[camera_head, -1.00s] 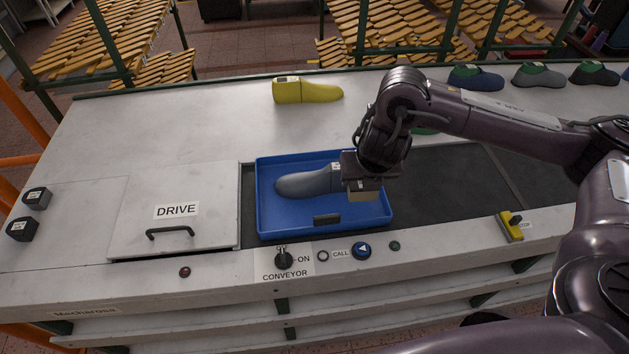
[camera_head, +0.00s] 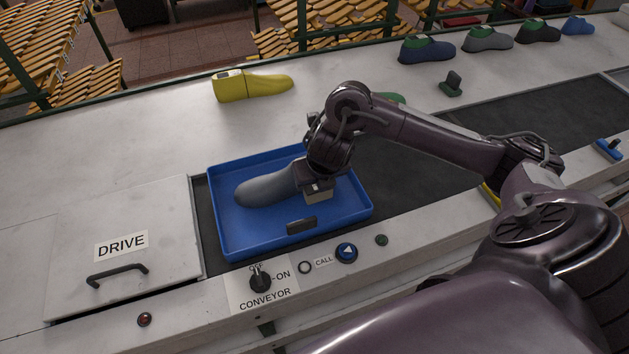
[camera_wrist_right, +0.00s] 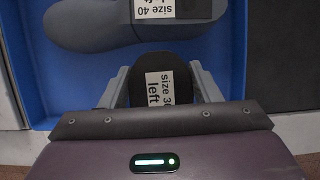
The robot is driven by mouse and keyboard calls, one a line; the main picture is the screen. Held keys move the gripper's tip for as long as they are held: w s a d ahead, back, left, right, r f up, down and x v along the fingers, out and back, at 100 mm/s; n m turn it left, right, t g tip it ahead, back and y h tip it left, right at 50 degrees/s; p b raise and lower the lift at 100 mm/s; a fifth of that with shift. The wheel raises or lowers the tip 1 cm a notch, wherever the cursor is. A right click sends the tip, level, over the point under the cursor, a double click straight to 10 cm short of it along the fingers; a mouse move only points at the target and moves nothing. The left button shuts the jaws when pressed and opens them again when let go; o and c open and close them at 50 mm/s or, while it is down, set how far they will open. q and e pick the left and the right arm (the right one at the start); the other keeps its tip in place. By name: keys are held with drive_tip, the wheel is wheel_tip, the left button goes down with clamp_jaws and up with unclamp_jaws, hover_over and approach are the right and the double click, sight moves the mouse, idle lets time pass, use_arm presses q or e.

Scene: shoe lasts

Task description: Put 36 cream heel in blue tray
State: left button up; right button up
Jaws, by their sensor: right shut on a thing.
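My right gripper (camera_head: 317,190) is over the right part of the blue tray (camera_head: 222,235). In the right wrist view it is shut on a heel piece (camera_wrist_right: 173,80) with a dark face and a white label. The label reads "left" and a size starting with 3; its last digit is partly hidden. A grey shoe last (camera_head: 266,189), labelled size 40 in the wrist view, lies in the tray close to the gripper. I cannot tell whether the heel touches the tray floor. My left gripper is not in view.
A yellow last (camera_head: 254,86) stands on the table behind the tray. The conveyor switch (camera_head: 260,280) and call button (camera_head: 346,252) are in front.

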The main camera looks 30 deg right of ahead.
wheel_tip(320, 180, down, 3)
drive_tip(key=shift+s+r, duration=0.1)
drive_tip(key=shift+r, duration=0.05)
wheel_tip(320, 180, down, 4)
drive_tip(key=shift+r, duration=0.25)
drive_tip(key=shift+f, duration=0.15)
use_arm(q)
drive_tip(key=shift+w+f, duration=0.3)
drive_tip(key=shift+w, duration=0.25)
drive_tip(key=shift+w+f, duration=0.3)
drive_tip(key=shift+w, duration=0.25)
drive_tip(key=shift+b, duration=0.3)
use_arm(e)
drive_tip(key=o, duration=1)
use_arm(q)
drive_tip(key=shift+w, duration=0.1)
use_arm(e)
drive_tip(key=shift+o, duration=0.2)
